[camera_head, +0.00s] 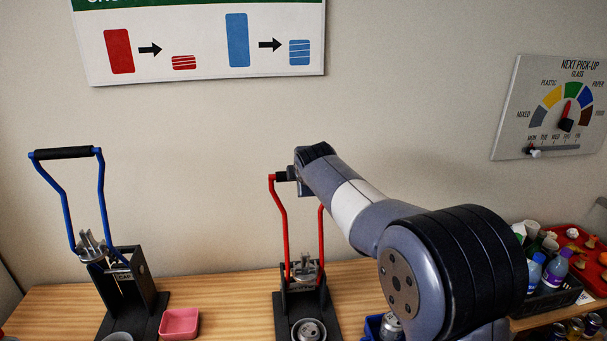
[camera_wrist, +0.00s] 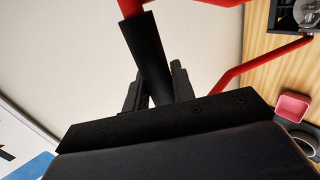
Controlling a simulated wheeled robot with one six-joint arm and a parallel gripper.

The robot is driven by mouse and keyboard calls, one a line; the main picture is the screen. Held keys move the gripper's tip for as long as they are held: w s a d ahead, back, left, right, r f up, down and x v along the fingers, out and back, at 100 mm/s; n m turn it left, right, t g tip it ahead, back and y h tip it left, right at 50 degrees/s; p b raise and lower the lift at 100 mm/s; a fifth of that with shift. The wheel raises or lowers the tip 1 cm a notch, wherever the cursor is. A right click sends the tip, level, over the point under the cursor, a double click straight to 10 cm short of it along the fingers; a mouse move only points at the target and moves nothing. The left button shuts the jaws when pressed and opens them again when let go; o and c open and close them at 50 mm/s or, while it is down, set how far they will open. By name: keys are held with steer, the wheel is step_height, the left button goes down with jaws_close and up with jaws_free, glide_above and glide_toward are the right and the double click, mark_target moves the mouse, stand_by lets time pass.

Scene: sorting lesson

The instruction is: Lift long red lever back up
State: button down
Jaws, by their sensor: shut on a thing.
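The long red lever (camera_head: 282,223) stands upright on its black can crusher (camera_head: 305,296) in the head view. Its two red arms rise to a black grip (camera_head: 281,176) at the top. My gripper (camera_head: 292,175) is at this grip; my arm hides the grip's right part. In the wrist view the black grip (camera_wrist: 148,55) runs down between the fingers of my gripper (camera_wrist: 158,92), which are shut on it. Red lever tubing (camera_wrist: 262,63) shows beside it.
A second crusher with a raised blue lever (camera_head: 66,205) stands at left. A pink bowl (camera_head: 179,323) sits between the crushers on the wooden table (camera_head: 236,297). A black crate (camera_head: 553,298) with bottles and a red tray (camera_head: 590,274) are at right. The wall is close behind.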

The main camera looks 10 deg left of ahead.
steer(key=shift+w+r, duration=0.2)
steer(key=shift+r, duration=0.2)
steer(key=c, duration=1.2)
jaws_free()
steer(key=shift+w+f, duration=0.2)
steer(key=shift+c, duration=0.2)
steer(key=shift+s+f, duration=0.1)
steer(key=shift+s, duration=0.15)
steer(key=b+v, duration=0.3)
steer(key=v, duration=0.7)
steer(key=shift+s+r, duration=0.15)
steer(key=shift+r, duration=0.15)
steer(key=shift+d, duration=0.1)
steer(key=p+x, duration=0.3)
steer(key=x, duration=0.8)
steer(key=shift+s, duration=0.1)
steer(key=shift+f, duration=0.1)
